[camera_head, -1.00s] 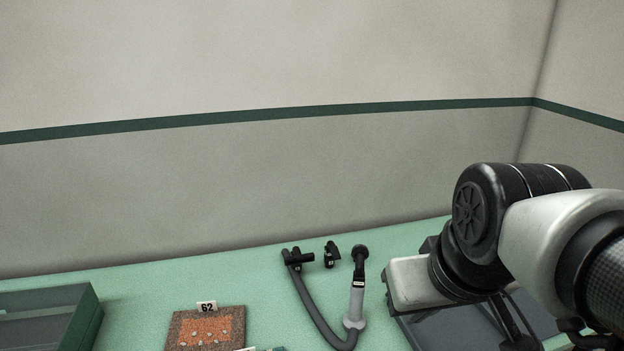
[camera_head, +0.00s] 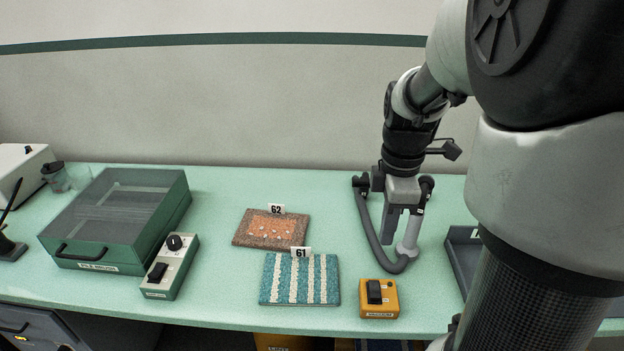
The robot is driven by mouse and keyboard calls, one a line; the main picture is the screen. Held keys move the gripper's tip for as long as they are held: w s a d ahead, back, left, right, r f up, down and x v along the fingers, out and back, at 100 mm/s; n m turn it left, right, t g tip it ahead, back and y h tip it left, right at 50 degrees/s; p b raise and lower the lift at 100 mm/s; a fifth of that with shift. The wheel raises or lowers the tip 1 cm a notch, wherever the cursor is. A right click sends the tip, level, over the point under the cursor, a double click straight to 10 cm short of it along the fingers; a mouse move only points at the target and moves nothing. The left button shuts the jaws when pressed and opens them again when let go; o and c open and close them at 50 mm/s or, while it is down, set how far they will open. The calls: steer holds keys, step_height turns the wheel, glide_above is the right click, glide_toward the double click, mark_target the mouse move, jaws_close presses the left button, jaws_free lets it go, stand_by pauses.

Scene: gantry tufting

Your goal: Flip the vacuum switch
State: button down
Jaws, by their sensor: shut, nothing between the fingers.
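The vacuum switch is an orange box (camera_head: 380,311) with a black rocker (camera_head: 374,291) and a label on its front. It sits near the table's front edge, right of the middle. My gripper (camera_head: 389,238) points down behind the switch box, in front of the grey hose and its nozzle. It is apart from the switch. Its fingers are shut and empty. I cannot tell which way the rocker is tilted.
A grey hose (camera_head: 370,240) with a light nozzle (camera_head: 407,248) lies behind the switch. Tufted samples 61 (camera_head: 300,280) and 62 (camera_head: 271,229) lie to the left. A green control box (camera_head: 171,266) and green lidded case (camera_head: 118,215) stand farther left. A grey tray (camera_head: 460,262) is at right.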

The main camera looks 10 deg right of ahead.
mark_target(376, 285)
stand_by(0.3)
step_height(376, 285, down, 14)
steer(key=shift+f+b, duration=0.1)
steer(key=shift+b, duration=0.4)
steer(key=shift+f+g, duration=0.15)
steer(key=shift+g, duration=0.15)
stand_by(0.4)
